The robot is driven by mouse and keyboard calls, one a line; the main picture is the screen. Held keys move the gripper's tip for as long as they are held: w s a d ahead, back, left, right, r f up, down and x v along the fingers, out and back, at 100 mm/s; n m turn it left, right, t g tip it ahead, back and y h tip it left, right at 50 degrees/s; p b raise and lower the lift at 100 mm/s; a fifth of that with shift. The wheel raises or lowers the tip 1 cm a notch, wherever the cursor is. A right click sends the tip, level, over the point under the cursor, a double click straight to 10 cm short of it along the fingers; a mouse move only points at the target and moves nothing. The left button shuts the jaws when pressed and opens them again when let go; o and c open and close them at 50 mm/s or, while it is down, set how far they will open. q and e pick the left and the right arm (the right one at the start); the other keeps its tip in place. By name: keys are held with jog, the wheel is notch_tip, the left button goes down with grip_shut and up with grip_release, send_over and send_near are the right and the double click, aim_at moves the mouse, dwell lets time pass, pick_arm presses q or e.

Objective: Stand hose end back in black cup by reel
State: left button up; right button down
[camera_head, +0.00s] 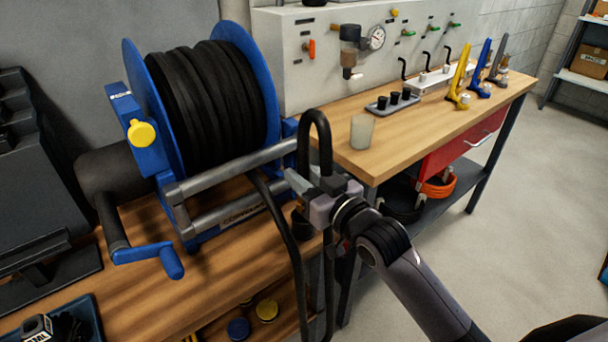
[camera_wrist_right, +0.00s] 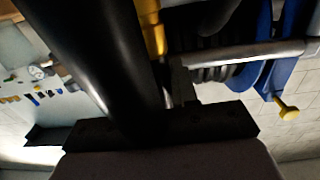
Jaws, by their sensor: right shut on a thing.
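The black hose (camera_head: 317,125) runs from the blue reel (camera_head: 133,75), hangs down past the bench edge and bends in a tight loop above my right gripper (camera_head: 303,192). My right gripper is shut on the hose near its end, above the front right corner of the reel's bench. A dark cup (camera_head: 302,226) shows just under the gripper, beside the reel frame, partly hidden by hose and gripper. I cannot tell whether the hose tip touches it. In the right wrist view the hose (camera_wrist_right: 95,60) fills the left middle, large and close. My left gripper is out of view.
The reel's crank (camera_head: 150,255) juts out over the wooden bench (camera_head: 215,270). At right, a second bench (camera_head: 440,120) holds a clear cup (camera_head: 361,132), a small tray with black cups and several coloured tools. Open floor (camera_head: 480,270) lies at the right.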

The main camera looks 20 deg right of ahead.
jog(key=shift+f+b, duration=1.5)
jog(key=shift+f, duration=1.05)
jog(key=c, duration=0.8)
grip_release()
jog(key=shift+f, duration=0.1)
